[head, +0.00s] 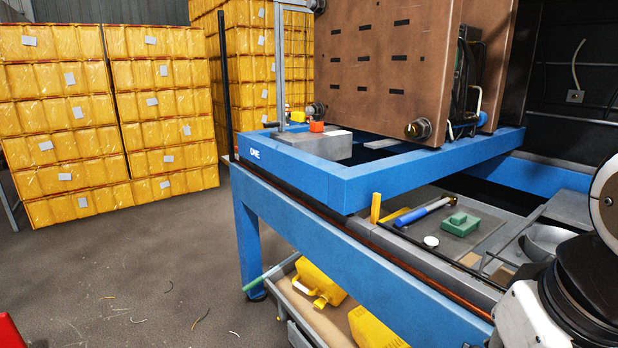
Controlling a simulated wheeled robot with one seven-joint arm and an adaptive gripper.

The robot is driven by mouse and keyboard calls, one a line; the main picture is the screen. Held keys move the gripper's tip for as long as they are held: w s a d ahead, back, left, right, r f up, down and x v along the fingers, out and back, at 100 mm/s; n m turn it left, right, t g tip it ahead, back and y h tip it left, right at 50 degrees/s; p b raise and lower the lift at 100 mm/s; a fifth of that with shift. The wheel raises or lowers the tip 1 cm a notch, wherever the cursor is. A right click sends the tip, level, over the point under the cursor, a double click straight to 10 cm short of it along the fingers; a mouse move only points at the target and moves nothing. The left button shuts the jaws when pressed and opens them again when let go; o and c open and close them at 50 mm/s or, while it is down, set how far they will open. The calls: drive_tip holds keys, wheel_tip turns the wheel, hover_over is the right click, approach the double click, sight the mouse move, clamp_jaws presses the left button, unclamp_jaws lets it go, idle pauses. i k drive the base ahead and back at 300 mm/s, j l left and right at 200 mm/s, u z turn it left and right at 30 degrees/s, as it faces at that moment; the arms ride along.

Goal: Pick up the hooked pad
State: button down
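No object shows a clear hook, so I cannot tell for sure which thing is the hooked pad. A small green block with a raised top (460,223) lies on a flat grey sheet on the lower shelf of the blue bench, and may be it. Part of my arm fills the right edge of the head view, close to the camera. My gripper is not in view.
A blue-handled tool (426,213), a white disc (431,241) and a yellow block (376,208) lie near the green block. The blue bench frame (400,185) borders the shelf. Yellow cans (318,285) lie in a tray below. Floor at left is mostly clear.

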sight(461, 224)
drive_tip(key=k+l+z, duration=0.15)
drive_tip(key=l, duration=0.5)
drive_tip(key=k+l+z, duration=0.15)
drive_tip(key=l, duration=0.45)
drive_tip(key=i+j, duration=0.1)
drive_tip(key=j, duration=0.2)
drive_tip(key=i+j+z, duration=0.15)
drive_tip(key=j, duration=0.15)
drive_tip(key=i+j+z, duration=0.25)
drive_tip(key=j, duration=0.35)
drive_tip(key=i+j+z, duration=0.25)
drive_tip(key=j, duration=0.35)
drive_tip(key=j+z, duration=0.2)
drive_tip(key=j, duration=0.4)
drive_tip(key=j+z, duration=0.25)
drive_tip(key=j, duration=0.45)
drive_tip(key=i+j+z, duration=0.15)
drive_tip(key=j, duration=0.3)
drive_tip(key=i+j+z, duration=0.15)
drive_tip(key=j, duration=0.25)
drive_tip(key=i+j+z, duration=0.1)
drive_tip(key=j, duration=0.4)
